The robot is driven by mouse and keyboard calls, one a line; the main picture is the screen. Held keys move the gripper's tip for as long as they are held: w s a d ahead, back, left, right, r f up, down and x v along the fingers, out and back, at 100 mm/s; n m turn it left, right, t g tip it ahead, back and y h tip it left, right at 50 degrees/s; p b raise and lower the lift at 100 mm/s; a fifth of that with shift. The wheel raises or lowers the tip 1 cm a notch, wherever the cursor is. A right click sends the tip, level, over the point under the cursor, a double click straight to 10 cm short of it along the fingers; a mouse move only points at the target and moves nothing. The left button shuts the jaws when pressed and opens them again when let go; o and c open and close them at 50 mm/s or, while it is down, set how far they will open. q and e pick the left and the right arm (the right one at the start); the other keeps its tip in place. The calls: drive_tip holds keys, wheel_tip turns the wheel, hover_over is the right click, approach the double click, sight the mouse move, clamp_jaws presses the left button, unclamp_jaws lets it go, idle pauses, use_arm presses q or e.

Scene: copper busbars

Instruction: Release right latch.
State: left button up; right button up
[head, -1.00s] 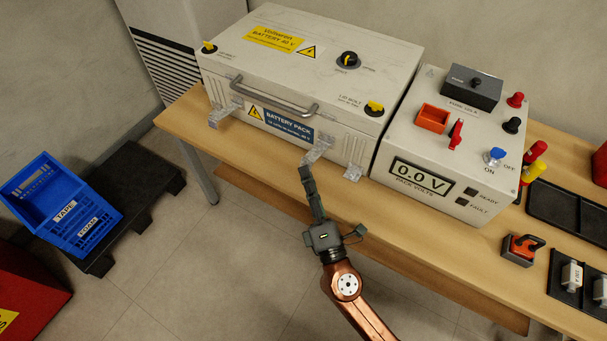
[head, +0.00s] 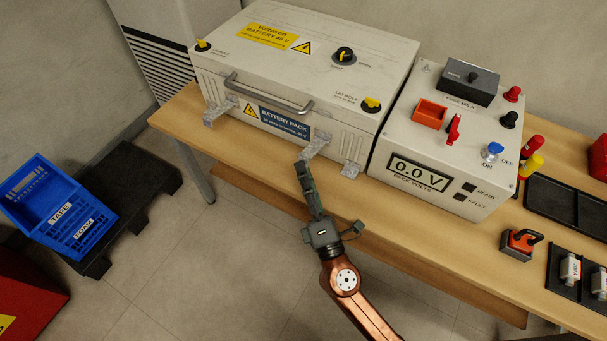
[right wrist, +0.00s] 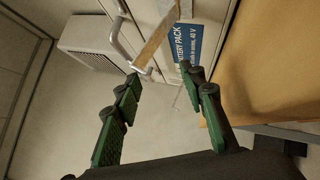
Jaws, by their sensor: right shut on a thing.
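The battery pack (head: 330,60) is a white box with a closed lid on the bench. The right latch (head: 316,146) is a pale grey metal strip jutting from its front, right of the blue label. The finger contact itself is partly hidden. My left gripper is out of view.
A metal handle (head: 268,98) spans the pack's front above the label. The meter box (head: 440,140), reading 0.0 V, stands to the right.

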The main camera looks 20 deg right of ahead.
drive_tip(key=shift+w+d+f, duration=0.15)
drive_tip(key=shift+d+f, duration=0.4)
drive_tip(key=shift+d, duration=0.05)
drive_tip(key=shift+s+f, duration=0.2)
drive_tip(key=shift+s, duration=0.1)
drive_tip(key=shift+c, duration=0.7)
drive_tip(key=v, duration=0.3)
drive_tip(key=a+v, duration=0.1)
drive_tip(key=v, duration=0.3)
drive_tip(key=r+v, duration=0.1)
drive_tip(key=v, duration=0.3)
drive_tip(key=shift+s+a+r, duration=0.1)
drive_tip(key=shift+s+a, duration=0.05)
drive_tip(key=shift+s, duration=0.15)
drive_tip(key=shift+c, duration=0.3)
